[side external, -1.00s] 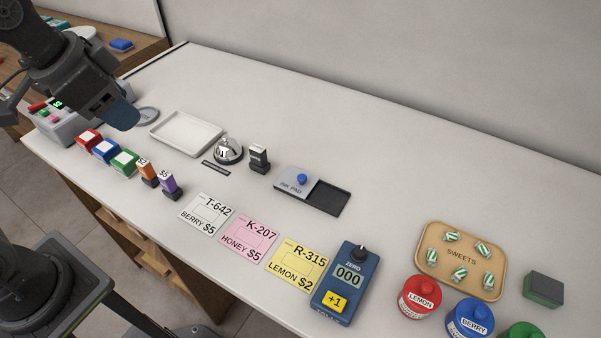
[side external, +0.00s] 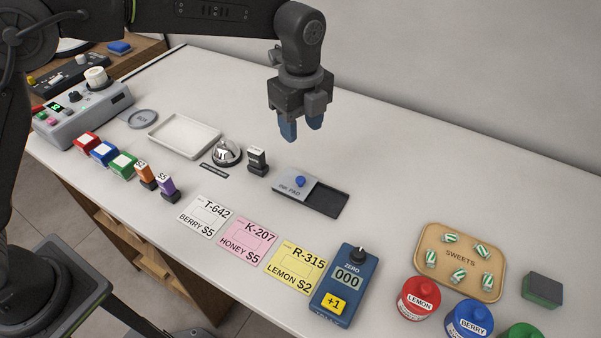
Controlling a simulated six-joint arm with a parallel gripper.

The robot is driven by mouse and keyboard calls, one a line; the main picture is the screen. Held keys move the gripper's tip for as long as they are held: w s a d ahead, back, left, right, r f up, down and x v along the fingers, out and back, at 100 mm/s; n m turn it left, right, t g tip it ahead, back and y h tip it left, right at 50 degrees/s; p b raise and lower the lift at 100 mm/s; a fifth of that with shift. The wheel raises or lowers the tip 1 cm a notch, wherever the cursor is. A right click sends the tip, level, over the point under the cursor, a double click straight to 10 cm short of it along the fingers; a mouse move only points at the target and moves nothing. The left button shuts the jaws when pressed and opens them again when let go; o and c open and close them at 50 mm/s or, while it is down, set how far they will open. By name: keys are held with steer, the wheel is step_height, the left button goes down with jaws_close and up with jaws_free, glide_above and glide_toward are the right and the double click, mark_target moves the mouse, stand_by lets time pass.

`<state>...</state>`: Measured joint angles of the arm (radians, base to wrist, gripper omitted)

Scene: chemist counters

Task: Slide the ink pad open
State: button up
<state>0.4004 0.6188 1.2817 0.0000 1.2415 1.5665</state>
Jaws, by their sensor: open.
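The ink pad (side external: 324,200) lies on the white counter near the middle. Its grey lid (side external: 289,187), lettered "INK PAD", covers the left part, and the dark pad shows at the right. A blue knob (side external: 300,181) stands on the lid. My gripper (side external: 301,132), with blue fingertips, hangs in the air above and behind the ink pad, pointing down. Its fingers are apart, with nothing between them.
A black stamp (side external: 257,161) and a silver bell (side external: 227,152) stand left of the ink pad. Price cards, including a pink one (side external: 248,239), lie in front. A blue counter device (side external: 345,285) stands front right. The counter behind the pad is clear.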

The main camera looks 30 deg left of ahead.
mark_target(300, 179)
step_height(300, 179, down, 14)
steer(key=shift+r, duration=0.25)
stand_by(0.3)
jaws_close()
stand_by(0.4)
